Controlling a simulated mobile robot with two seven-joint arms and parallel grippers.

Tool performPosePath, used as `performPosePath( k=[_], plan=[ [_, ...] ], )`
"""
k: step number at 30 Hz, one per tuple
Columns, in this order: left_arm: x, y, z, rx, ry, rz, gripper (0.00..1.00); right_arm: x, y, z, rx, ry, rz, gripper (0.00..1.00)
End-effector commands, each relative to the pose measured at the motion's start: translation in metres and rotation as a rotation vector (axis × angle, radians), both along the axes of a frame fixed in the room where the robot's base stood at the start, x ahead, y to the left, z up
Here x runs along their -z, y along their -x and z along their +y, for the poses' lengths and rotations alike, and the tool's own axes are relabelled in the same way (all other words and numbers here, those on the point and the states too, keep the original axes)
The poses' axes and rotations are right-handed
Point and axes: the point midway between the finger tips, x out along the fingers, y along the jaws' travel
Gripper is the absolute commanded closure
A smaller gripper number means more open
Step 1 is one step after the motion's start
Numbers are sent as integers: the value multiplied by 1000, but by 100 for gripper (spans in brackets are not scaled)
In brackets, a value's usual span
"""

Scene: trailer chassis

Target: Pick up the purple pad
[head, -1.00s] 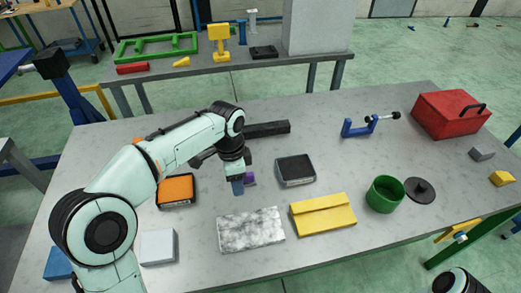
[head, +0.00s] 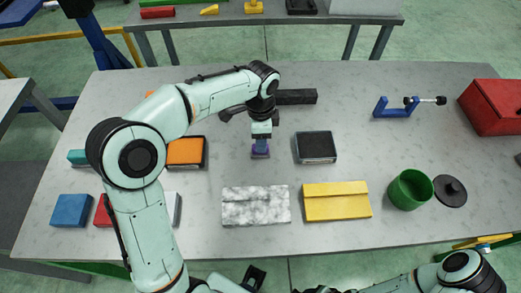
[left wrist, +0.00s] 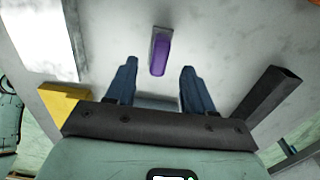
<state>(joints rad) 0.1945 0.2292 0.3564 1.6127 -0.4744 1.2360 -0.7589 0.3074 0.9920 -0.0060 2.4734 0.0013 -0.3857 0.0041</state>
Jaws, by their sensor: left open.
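The purple pad (head: 260,154) lies on the grey table, left of the middle in the head view. In the left wrist view the purple pad (left wrist: 160,54) has a grey part along its side and sits just beyond the fingertips, roughly centred between them. My left gripper (head: 261,136) is over the pad, pointing down, and partly covers it in the head view. In the left wrist view the left gripper (left wrist: 158,70) is open, with nothing between its blue fingers. My right arm shows at the bottom right of the head view; its gripper is not in view.
A dark bar (head: 296,97) lies behind the pad. A black-topped box (head: 316,147) is to its right and an orange-topped box (head: 187,152) to its left. A marbled block (head: 256,206) and a yellow box (head: 337,201) lie in front. A green pot (head: 410,190) stands farther right.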

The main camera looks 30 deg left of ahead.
Motion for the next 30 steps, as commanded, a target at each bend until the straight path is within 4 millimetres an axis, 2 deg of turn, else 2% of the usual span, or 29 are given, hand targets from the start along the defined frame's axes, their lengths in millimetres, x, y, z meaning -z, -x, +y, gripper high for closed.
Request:
performPosePath(
  k=[9, 18, 19, 21, 24, 30],
  plan=[
    [44, 2, 0, 1, 1, 3, 47, 5, 2, 0, 0, 0, 2, 42],
    [50, 1, 0, 0, 0, 0, 47, 5, 2, 0, 0, 0, 2, 42],
    [50, 1, 0, 0, 0, 0, 50, 5, 2, 0, 0, 0, 2, 42],
    [50, 1, 0, 0, 0, 0, 73, 5, 2, 0, 0, 0, 2, 42],
    [50, 1, 0, 0, 0, 0, 100, 5, 2, 0, 0, 0, 2, 42],
    [49, 1, 0, 0, 1, -1, 100, 5, 2, 0, 0, 0, 2, 42]
  ],
)
